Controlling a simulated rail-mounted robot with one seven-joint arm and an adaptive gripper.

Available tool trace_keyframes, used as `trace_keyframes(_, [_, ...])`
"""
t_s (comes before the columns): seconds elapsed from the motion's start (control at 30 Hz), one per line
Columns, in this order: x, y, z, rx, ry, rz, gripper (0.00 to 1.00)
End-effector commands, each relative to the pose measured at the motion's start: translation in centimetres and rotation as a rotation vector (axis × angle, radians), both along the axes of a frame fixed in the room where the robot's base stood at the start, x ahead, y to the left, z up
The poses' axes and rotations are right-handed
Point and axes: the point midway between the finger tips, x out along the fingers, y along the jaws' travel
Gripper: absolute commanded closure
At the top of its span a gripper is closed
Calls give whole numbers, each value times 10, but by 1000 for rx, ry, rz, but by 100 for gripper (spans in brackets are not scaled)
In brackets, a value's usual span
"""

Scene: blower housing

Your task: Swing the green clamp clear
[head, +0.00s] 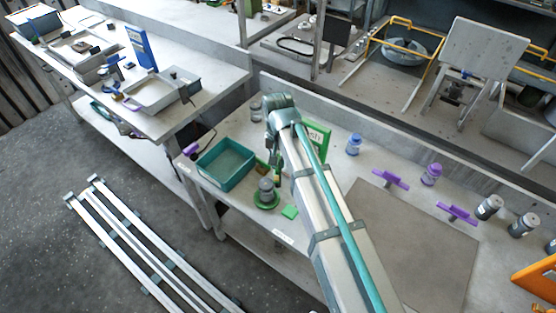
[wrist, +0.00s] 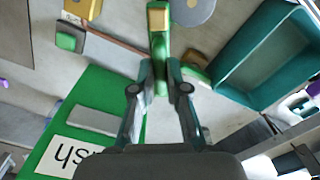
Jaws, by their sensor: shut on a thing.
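The green clamp (wrist: 158,50) shows in the wrist view as a narrow green bar with a yellow block at its far end. My gripper (wrist: 159,72) has its two fingers closed on either side of this bar. In the head view my gripper (head: 275,172) points down between the teal bin and the green sign, and my arm hides most of the clamp there. A grey round part (wrist: 192,8) lies just past the clamp at the top of the wrist view.
A teal bin (head: 225,164) stands left of my gripper; it also shows in the wrist view (wrist: 265,50). A green sign (head: 318,136) stands close on the right. A grey cylinder on a green base (head: 266,197) and a green square (head: 290,211) are near the front edge.

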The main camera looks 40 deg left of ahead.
Motion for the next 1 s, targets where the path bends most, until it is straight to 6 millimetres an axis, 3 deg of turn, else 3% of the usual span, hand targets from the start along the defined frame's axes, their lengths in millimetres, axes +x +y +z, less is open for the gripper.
trace_keyframes(1.0, [0,0,0,1,-1,895,100])
